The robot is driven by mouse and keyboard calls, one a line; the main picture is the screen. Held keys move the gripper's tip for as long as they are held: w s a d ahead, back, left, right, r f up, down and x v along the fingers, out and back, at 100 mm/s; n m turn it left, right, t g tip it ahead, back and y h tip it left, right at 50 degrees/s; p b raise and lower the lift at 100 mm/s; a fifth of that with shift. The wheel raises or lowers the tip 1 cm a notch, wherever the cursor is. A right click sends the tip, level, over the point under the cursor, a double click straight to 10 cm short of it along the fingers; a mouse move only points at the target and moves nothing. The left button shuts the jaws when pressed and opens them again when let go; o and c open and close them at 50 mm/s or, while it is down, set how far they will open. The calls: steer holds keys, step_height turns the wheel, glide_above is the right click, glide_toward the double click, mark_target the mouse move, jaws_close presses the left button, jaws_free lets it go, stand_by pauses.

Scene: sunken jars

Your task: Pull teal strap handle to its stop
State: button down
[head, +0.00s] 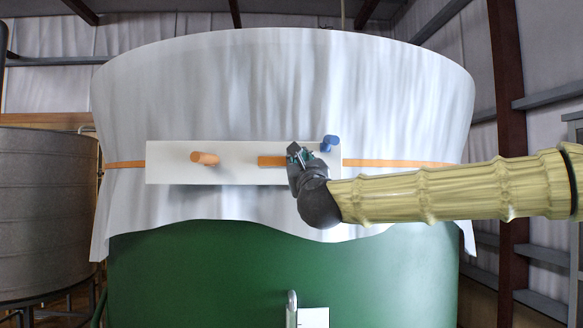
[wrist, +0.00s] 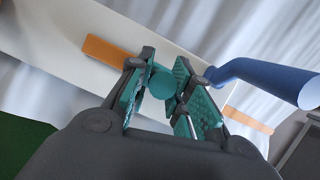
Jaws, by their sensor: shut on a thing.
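The teal strap handle (wrist: 162,82) shows in the wrist view as a round teal end between my finger pads, which are also teal. My gripper (wrist: 164,74) is shut on it, with a finger on each side. In the head view my gripper (head: 301,155) is at the right part of the white panel (head: 235,150), and it hides most of the handle there.
An orange peg (head: 204,158) sticks out of the panel on the left. A blue bent handle (head: 330,142) is close at the right of my gripper; it also shows in the wrist view (wrist: 262,76). A white cloth cover (head: 270,80) drapes over a green tank (head: 200,270).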

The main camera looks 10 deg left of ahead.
steer(key=shift+w+d+r, duration=0.1)
steer(key=shift+d+r, duration=0.15)
steer(key=shift+r, duration=0.05)
steer(key=c, duration=1.3)
jaws_free()
steer(key=shift+d, duration=0.1)
steer(key=shift+w+d+f, duration=0.1)
steer(key=shift+a+f, duration=0.1)
steer(key=shift+a, duration=0.25)
steer(key=shift+d, duration=0.15)
steer(key=v, duration=1.2)
